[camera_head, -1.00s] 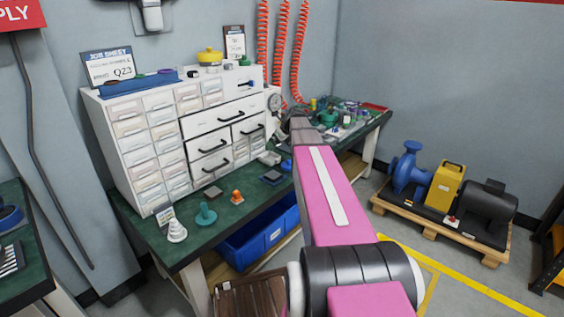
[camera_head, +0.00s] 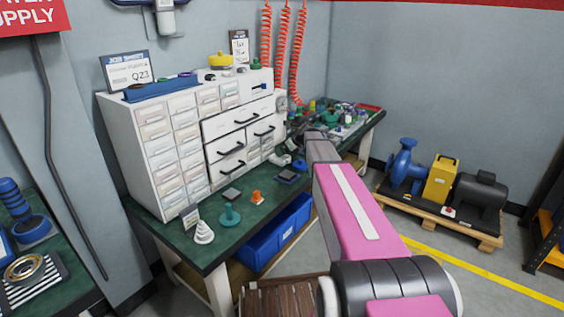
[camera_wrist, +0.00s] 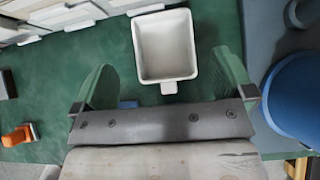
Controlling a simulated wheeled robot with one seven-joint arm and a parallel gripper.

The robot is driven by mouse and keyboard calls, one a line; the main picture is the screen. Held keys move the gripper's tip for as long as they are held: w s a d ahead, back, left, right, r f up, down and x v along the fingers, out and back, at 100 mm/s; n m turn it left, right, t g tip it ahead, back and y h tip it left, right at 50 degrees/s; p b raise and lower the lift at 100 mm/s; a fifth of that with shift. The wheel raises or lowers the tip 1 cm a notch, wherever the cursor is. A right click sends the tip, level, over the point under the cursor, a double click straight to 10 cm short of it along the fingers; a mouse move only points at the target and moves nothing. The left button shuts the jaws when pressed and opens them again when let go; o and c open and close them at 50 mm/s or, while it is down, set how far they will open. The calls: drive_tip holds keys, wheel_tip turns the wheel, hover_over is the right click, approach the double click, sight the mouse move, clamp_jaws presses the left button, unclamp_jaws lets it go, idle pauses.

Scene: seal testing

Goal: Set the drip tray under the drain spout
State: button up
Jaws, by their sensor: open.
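A white square tray with raised walls and a short tab (camera_wrist: 140,62) lies on the green bench top in the wrist view. I take it to be the drip tray. My gripper (camera_wrist: 164,64) is open, with one greenish finger to the left of the tray and one to the right. The tab points toward my palm, and no contact shows. In the head view my pink arm reaches over the bench, and its end is too small to make out. I cannot pick out a drain spout for certain in either view.
A white drawer cabinet (camera_head: 165,150) stands along the bench's back. A blue round thing (camera_wrist: 298,95) is close right of my gripper. An orange part (camera_wrist: 18,135) lies to the left. A blue bin (camera_head: 275,238) sits below the bench, and a pump on a pallet (camera_head: 455,228) is farther right.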

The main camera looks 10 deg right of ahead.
sight(281, 159)
drive_tip(key=shift+d+x, duration=0.1)
drive_tip(key=shift+x, duration=1.6)
drive_tip(key=shift+d+x, duration=0.15)
drive_tip(key=shift+x, duration=1.6)
drive_tip(key=shift+f, duration=0.15)
drive_tip(key=c, duration=0.8)
drive_tip(key=shift+c, duration=0.2)
